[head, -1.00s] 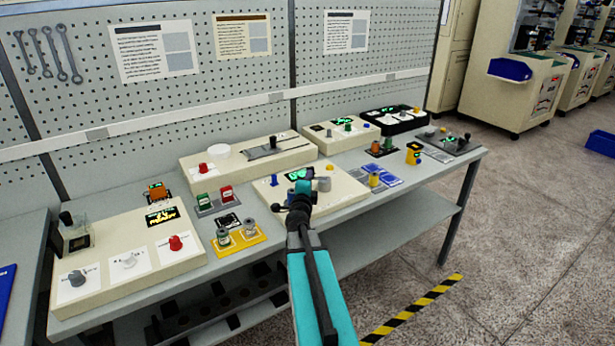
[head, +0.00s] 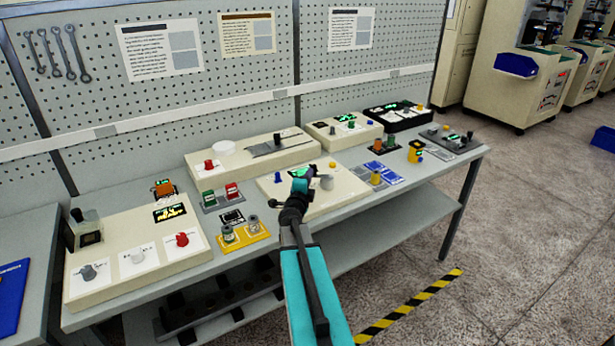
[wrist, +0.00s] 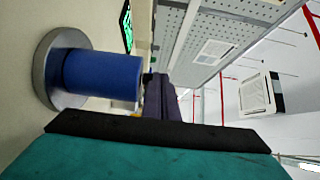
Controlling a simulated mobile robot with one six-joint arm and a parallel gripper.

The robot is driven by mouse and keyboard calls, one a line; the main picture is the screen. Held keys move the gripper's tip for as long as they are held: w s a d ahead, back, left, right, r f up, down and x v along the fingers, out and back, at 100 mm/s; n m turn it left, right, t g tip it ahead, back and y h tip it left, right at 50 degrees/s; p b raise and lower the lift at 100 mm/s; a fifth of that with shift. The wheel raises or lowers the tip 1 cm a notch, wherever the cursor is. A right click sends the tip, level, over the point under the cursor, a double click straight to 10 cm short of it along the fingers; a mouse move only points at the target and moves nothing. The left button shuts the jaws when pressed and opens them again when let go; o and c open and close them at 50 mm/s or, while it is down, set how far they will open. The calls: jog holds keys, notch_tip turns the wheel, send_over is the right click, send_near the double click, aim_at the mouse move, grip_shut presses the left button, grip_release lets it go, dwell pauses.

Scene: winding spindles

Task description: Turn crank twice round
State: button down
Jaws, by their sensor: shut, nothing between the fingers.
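My gripper (head: 308,171) is over the middle cream box (head: 268,186), in front of its green display. In the wrist view its dark fingers (wrist: 160,98) are together and empty. A blue cylinder (wrist: 103,76) on a round grey base stands beside the fingers there, apart from them as far as I can see. A small blue knob (head: 278,178) shows on the same box, left of my gripper, and a grey cylinder (head: 327,182) stands to its right.
A cream panel (head: 110,288) with grey, white and red knobs is at front left. A long box (head: 225,167) with a slider lies behind. A yellow base (head: 258,237) holds two cylinders in front. Blue plates (head: 390,179) lie to the right. The pegboard (head: 180,100) stands behind.

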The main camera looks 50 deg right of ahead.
jog(key=shift+s+a+b, duration=0.3)
jog(key=shift+s+a, duration=1)
jog(key=shift+s, duration=0.25)
jog(key=w+a, duration=0.1)
jog(key=w, duration=0.1)
jog(key=w+a+b, duration=0.1)
jog(key=w, duration=0.2)
jog(key=w+a, duration=0.2)
jog(key=shift+w+a+f+b, duration=0.1)
jog(key=shift+w+b, duration=0.1)
jog(key=shift+b, duration=0.15)
jog(key=shift+w+a, duration=0.45)
jog(key=shift+w, duration=0.15)
jog(key=shift+r, duration=0.2)
